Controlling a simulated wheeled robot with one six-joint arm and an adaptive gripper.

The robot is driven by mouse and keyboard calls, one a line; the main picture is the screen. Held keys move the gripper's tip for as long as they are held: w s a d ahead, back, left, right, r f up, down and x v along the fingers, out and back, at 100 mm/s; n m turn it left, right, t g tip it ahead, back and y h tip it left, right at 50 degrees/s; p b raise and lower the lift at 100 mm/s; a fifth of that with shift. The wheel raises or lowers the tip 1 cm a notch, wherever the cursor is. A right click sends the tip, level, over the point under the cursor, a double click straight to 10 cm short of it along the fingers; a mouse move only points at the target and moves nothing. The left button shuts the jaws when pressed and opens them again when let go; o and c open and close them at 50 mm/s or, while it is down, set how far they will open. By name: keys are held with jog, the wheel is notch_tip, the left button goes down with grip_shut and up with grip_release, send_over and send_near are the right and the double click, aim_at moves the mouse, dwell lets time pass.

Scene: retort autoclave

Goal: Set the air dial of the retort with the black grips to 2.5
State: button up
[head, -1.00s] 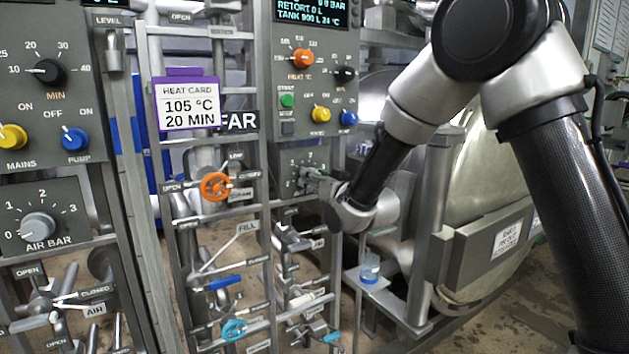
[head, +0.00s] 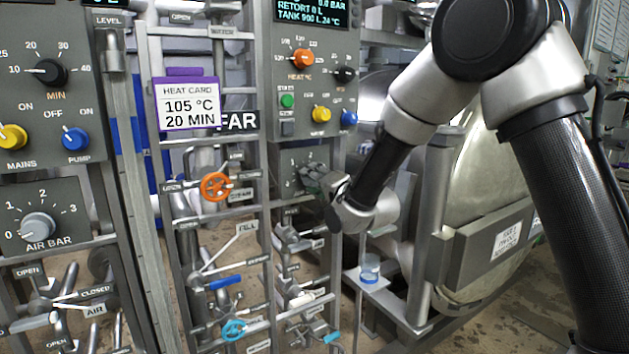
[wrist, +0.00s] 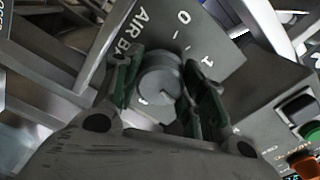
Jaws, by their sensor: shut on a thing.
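The far panel's air dial is a round grey knob (wrist: 160,82) on a dark plate (wrist: 222,52) lettered AIR BAR. My gripper (wrist: 168,92) has a green-padded finger on each side of the knob and is shut on it. A small pale mark shows low on the knob's face, but I cannot read the setting. In the head view my gripper (head: 314,178) covers most of this dial. I cannot make out black grips on either retort.
A near panel at left has another AIR BAR dial (head: 38,228). An orange handwheel (head: 215,186) and valve levers on pipes stand left of and below my gripper. A small blue-based jar (head: 370,270) sits on a ledge below my arm. The retort (head: 470,190) is at right.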

jog(key=m, duration=0.3)
jog(key=shift+m, duration=2.2)
jog(key=o, duration=1)
jog(key=shift+o, duration=0.2)
jog(key=v, duration=1.2)
